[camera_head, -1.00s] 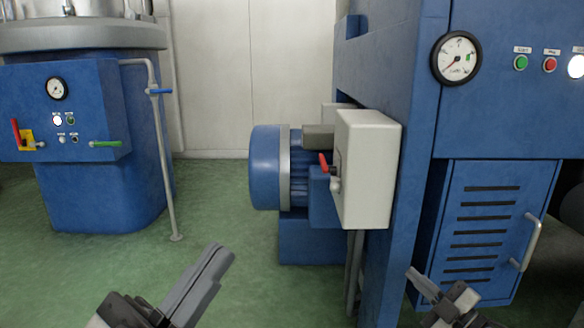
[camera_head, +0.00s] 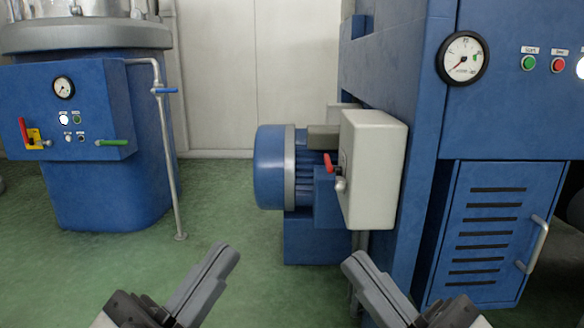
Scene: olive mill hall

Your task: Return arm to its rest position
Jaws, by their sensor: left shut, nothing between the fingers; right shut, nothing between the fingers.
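My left gripper (camera_head: 222,258) is at the bottom of the head view, left of centre. Its fingers lie together, shut and empty, over the green floor. My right gripper (camera_head: 357,266) is at the bottom, right of centre, its fingers angled up and to the left. It is also shut and empty, and shows in front of the lower part of the blue machine. No object is held by either gripper.
A blue motor (camera_head: 272,168) and a pale switch box (camera_head: 374,168) with a red lever stand ahead. The large blue machine (camera_head: 500,115) with a gauge fills the right. A blue vat base (camera_head: 100,190) stands left. Green floor (camera_head: 225,215) is clear between.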

